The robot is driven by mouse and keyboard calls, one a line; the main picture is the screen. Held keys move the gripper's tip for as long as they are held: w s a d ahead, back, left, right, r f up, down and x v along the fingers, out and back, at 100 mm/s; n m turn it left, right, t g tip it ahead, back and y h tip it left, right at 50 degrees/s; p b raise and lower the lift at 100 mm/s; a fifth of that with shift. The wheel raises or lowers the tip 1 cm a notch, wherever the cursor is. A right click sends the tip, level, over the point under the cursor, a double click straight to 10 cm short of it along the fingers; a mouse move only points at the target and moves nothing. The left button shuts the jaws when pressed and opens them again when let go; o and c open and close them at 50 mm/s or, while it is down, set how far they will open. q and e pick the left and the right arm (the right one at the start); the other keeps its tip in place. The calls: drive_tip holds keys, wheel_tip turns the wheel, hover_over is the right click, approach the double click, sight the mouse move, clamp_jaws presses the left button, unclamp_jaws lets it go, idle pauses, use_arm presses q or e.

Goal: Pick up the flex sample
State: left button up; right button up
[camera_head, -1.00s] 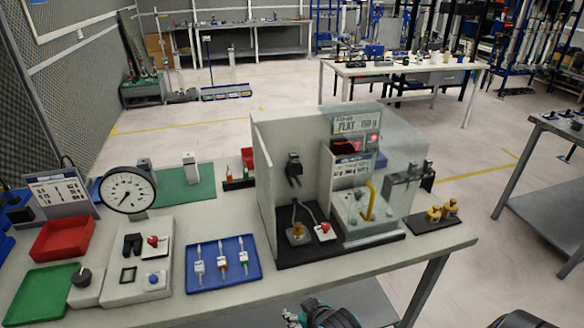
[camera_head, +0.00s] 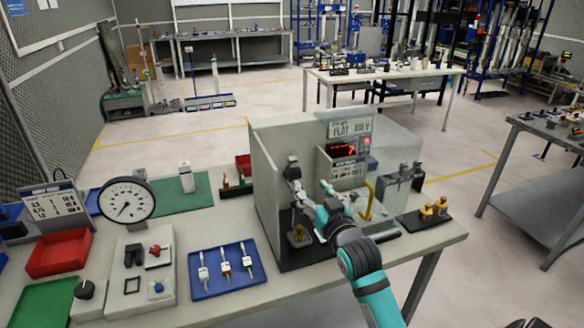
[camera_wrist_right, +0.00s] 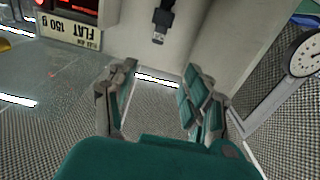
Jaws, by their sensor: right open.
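A blue tray (camera_head: 229,286) on the bench holds three small samples with pale stems: a left one (camera_head: 204,272), a middle one with red (camera_head: 225,268), and a right one with green (camera_head: 247,261). I cannot tell which is the flex sample. My right gripper (camera_head: 309,190) is open in front of the grey walled test box (camera_head: 268,180), behind and right of the tray. In the right wrist view its spread fingers (camera_wrist_right: 158,84) have nothing between them. A dark clamp (camera_wrist_right: 161,22) on the box wall lies beyond them. My left gripper is not in view.
A dial gauge (camera_head: 126,202), red tray (camera_head: 60,253) and switch panel (camera_head: 141,272) stand left. Brass weights (camera_head: 433,209) sit at the right edge.

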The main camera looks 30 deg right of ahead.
sight(294, 161)
drive_tip(key=p+x, duration=0.2)
drive_tip(key=x, duration=0.8)
drive_tip(key=shift+w+d+f+p, duration=0.1)
drive_tip(key=shift+w+p, duration=0.2)
drive_tip(key=shift+w, duration=0.1)
drive_tip(key=shift+w+d, duration=0.2)
drive_tip(key=shift+w, duration=0.25)
drive_tip(key=p+x, duration=0.2)
drive_tip(key=x, duration=0.1)
drive_tip(key=shift+w+d, duration=0.1)
drive_tip(key=shift+d, duration=0.1)
drive_tip(key=shift+w+d, duration=0.15)
drive_tip(key=shift+w, duration=0.45)
drive_tip(key=shift+s, duration=0.1)
clamp_jaws()
